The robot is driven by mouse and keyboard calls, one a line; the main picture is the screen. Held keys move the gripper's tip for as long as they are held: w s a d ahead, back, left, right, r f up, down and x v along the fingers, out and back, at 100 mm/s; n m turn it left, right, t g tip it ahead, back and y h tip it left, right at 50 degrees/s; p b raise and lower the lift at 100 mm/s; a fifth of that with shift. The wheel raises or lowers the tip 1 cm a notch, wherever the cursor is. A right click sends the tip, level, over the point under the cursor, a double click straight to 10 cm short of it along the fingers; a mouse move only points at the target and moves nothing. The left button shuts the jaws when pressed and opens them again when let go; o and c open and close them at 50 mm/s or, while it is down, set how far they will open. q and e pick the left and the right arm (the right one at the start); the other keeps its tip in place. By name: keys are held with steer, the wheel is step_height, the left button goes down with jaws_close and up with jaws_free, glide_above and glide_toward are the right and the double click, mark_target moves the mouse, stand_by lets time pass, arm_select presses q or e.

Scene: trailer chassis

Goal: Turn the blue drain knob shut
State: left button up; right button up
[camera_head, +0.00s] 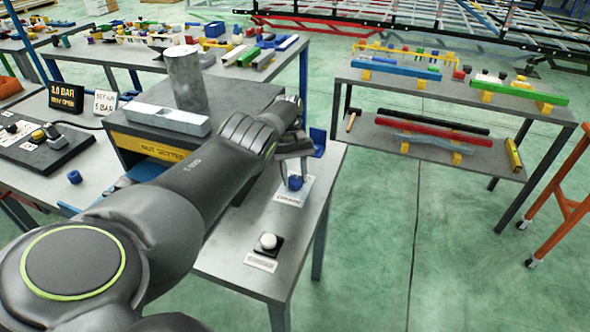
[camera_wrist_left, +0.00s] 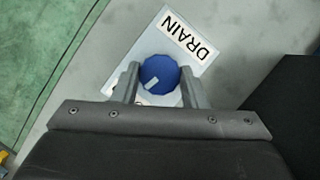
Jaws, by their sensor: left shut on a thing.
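The blue drain knob (camera_head: 295,183) sits on a small white plate (camera_head: 291,197) near the right edge of the grey table, beside the "DRAIN" label. It also shows in the left wrist view (camera_wrist_left: 160,75), with a pale mark on its top pointing to the lower left. My left gripper (camera_head: 294,177) reaches down over it, and in the left wrist view (camera_wrist_left: 160,78) its two fingers stand on either side of the knob, shut on it. The fingers partly hide the knob's sides. My right gripper is in neither view.
A white round button (camera_head: 268,241) on a black base stands nearer on the same table. A grey box with a yellow "NUT SETTER" label (camera_head: 150,146) carries a metal cylinder (camera_head: 185,80) behind my arm. Open green floor (camera_head: 400,250) lies to the right.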

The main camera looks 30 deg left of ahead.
arm_select(q)
steer(key=shift+s+n+t+h+p, duration=0.1)
steer(key=shift+n+t+h+p, duration=0.25)
steer(key=shift+n+p, duration=0.7)
steer(key=shift+f, duration=0.1)
steer(key=o, duration=1)
steer(key=shift+a, duration=0.1)
